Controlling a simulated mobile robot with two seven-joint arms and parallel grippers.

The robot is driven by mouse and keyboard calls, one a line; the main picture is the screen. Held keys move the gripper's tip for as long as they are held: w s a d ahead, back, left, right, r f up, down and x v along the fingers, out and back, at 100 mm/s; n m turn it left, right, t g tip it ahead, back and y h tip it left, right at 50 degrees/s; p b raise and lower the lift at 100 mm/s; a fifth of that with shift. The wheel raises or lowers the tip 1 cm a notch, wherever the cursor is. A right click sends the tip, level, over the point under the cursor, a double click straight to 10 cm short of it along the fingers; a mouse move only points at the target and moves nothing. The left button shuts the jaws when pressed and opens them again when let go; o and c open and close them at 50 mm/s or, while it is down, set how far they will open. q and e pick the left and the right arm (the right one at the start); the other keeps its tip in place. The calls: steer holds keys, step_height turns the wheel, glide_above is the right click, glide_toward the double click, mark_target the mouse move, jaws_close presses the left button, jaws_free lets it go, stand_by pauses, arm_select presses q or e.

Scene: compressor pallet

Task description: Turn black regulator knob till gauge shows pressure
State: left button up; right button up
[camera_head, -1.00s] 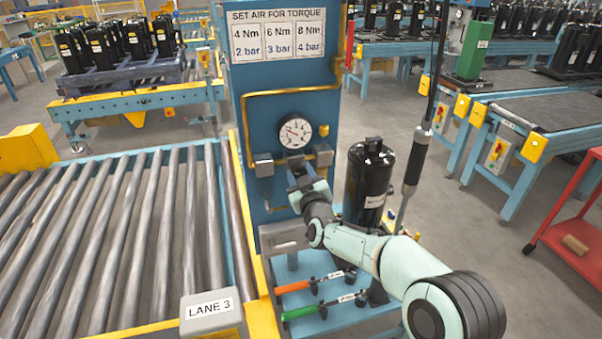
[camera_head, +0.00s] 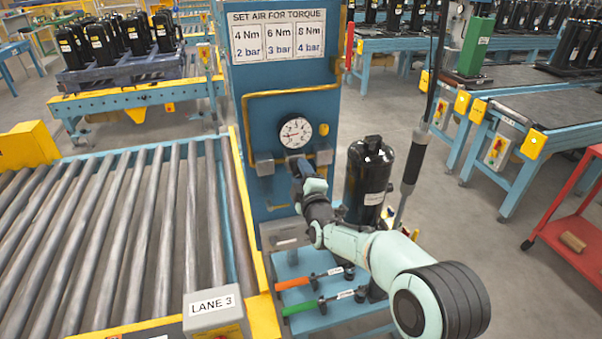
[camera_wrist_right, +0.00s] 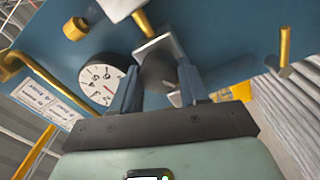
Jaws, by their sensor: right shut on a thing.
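The black regulator knob (camera_wrist_right: 158,73) sits between the two fingers of my right gripper (camera_wrist_right: 157,84), which is shut on it. In the head view my right gripper (camera_head: 298,170) reaches the blue panel just below the gauge, and the arm hides the knob there. The round white pressure gauge (camera_head: 296,131) is above the gripper, its reddish needle pointing to the left and slightly down; the exact reading is too small to tell. The gauge also shows tilted in the wrist view (camera_wrist_right: 103,80), left of the fingers. My left gripper is not in view.
A torque chart sign (camera_head: 278,37) is on the panel above the gauge. A black compressor (camera_head: 369,172) stands right of my arm. Orange and green tools lie on a blue shelf (camera_head: 340,310) below. A roller conveyor (camera_head: 125,230) is at left.

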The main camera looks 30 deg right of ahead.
steer(key=shift+n, duration=1)
steer(key=o, duration=1.1)
steer(key=shift+c, duration=0.2)
steer(key=v, duration=1.3)
steer(key=shift+s+b, duration=0.25)
steer(key=shift+b, duration=0.05)
